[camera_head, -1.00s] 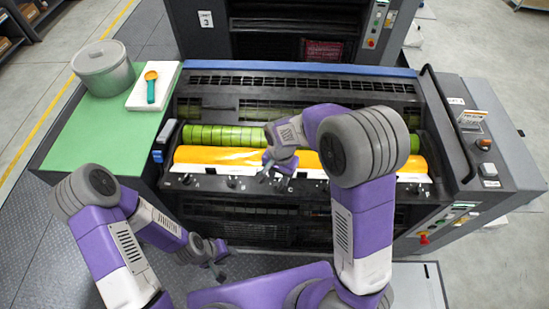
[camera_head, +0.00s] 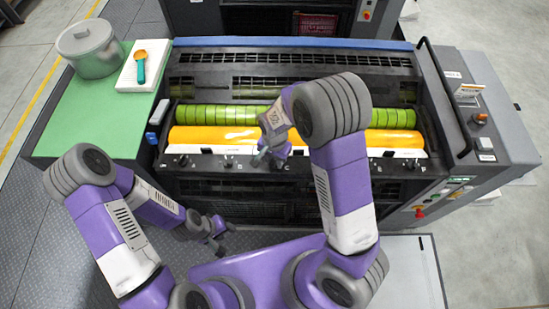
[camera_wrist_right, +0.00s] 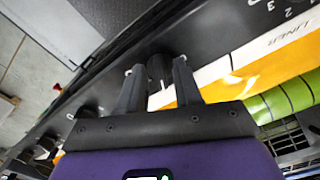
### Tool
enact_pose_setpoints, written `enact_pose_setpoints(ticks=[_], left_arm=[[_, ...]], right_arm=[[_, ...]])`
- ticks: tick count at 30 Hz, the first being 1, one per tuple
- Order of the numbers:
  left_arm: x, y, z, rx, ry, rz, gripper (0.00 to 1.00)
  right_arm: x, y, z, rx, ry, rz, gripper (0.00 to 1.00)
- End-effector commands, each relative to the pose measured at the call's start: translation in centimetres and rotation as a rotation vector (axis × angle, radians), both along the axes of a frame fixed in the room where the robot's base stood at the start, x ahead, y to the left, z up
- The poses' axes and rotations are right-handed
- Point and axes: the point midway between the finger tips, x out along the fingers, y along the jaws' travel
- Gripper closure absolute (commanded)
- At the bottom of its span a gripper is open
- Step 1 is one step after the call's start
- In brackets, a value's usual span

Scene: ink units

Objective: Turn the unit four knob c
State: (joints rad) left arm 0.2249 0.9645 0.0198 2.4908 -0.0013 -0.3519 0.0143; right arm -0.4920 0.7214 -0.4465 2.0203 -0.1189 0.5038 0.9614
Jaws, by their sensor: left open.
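A row of small black knobs runs along the dark front rail of the near ink unit. My right gripper (camera_head: 264,158) is at this rail, over knob c, beside the letter C. In the right wrist view, the black knob c (camera_wrist_right: 159,71) stands between the two fingers of my right gripper (camera_wrist_right: 158,80). Which way the knob points is hidden. My left gripper (camera_head: 218,236) is open and empty, low in front of the unit.
Neighbouring knobs stand on the rail, one (camera_head: 228,162) to the left. Behind are an orange ink roller (camera_head: 210,137) and a green roller (camera_head: 215,112). A green side table (camera_head: 98,118) holds a grey pot (camera_head: 92,52) and an orange-tipped tool (camera_head: 140,66) on a white block.

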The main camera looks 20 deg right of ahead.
Motion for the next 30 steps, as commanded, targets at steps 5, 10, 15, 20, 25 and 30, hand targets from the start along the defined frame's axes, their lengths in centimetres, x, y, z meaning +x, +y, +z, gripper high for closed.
enact_pose_setpoints(ticks=[5, 10, 15, 20, 25, 30], left_arm=[[0.0, 0.0, 0.0, 0.0, 0.0, 0.0, 0.57], [0.0, 0.0, 0.0, 0.0, 0.0, 0.0, 0.57], [0.0, 0.0, 0.0, 0.0, 0.0, 0.0, 0.57], [0.0, 0.0, -0.2, 0.0, 0.0, 0.0, 0.57], [0.0, 0.0, -0.6, 0.0, 0.0, 0.0, 0.57], [0.0, 0.0, -1.0, 0.0, 0.0, 0.0, 0.57]], right_arm=[[0.0, 0.0, 0.0, 0.0, 0.0, 0.0, 0.95], [0.0, 0.0, 0.0, 0.0, 0.0, 0.0, 1.0], [0.0, 0.0, 0.1, 0.0, 0.0, 0.01, 1.0], [0.0, 0.0, 0.1, 0.001, -0.001, 0.056, 1.0], [0.0, 0.0, 0.0, 0.001, -0.001, 0.157, 1.0], [0.0, -0.1, 0.0, 0.001, -0.001, 0.3, 1.0]])
